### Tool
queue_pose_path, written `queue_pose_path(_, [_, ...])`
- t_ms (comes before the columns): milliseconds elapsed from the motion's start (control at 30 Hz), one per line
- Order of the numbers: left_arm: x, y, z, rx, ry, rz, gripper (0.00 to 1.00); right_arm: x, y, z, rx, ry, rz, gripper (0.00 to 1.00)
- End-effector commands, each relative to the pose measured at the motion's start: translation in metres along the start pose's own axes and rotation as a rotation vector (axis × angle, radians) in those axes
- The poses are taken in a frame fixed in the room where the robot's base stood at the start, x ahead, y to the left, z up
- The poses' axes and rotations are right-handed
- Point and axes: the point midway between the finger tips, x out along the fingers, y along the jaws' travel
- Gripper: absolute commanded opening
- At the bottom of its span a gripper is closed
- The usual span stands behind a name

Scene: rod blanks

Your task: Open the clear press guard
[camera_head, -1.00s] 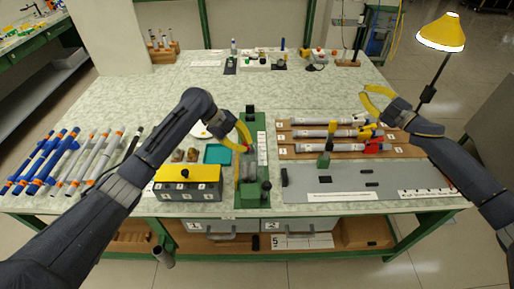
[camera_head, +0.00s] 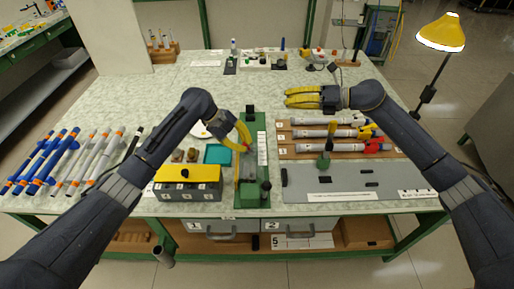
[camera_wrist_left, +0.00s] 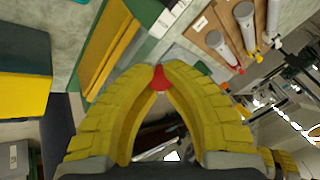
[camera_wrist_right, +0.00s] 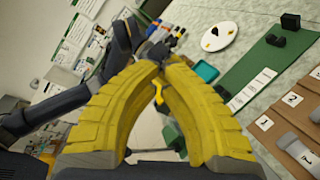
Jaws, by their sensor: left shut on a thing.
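The green press (camera_head: 252,198) stands at the middle of the bench's front. My left gripper (camera_head: 247,147) is over it, with its yellow fingers shut on a small red knob (camera_wrist_left: 158,79), seen between the fingertips in the left wrist view. The clear guard is hard to make out, and I cannot tell how far it is raised. My right gripper (camera_head: 288,97) is above the bench, behind the rod racks, pointing left. Its fingertips (camera_wrist_right: 157,62) lie close together, with nothing clearly held. I cannot tell whether they touch.
A yellow-topped box (camera_head: 187,172) and a teal tray (camera_head: 217,153) are left of the press. A grey plate (camera_head: 340,181) and wooden racks with rods (camera_head: 345,147) are to the right. A yellow lamp (camera_head: 442,32) stands at the right edge.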

Motion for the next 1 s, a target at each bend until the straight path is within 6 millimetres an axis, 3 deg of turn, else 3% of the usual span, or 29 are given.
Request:
queue_pose_path(100, [0.001,0.002,0.001,-0.001,-0.001,0.003,0.00,0.027,-0.001,-0.031,-0.177,0.189,-0.075,0.00])
queue_pose_path(200, [0.001,0.002,0.001,-0.001,-0.001,0.003,0.00,0.040,-0.009,-0.056,-0.318,0.343,-0.142,0.00])
queue_pose_path(400, [0.001,0.002,0.001,-0.001,-0.001,0.003,0.00,0.043,-0.032,-0.089,-0.544,0.597,-0.260,0.00])
queue_pose_path(767, [0.001,0.002,0.001,-0.001,-0.001,0.003,0.00,0.031,-0.056,-0.105,-0.724,0.812,-0.370,0.00])
queue_pose_path(1000, [0.001,0.002,0.001,-0.001,-0.001,0.003,0.00,0.044,-0.070,-0.119,-0.733,0.828,-0.376,0.00])
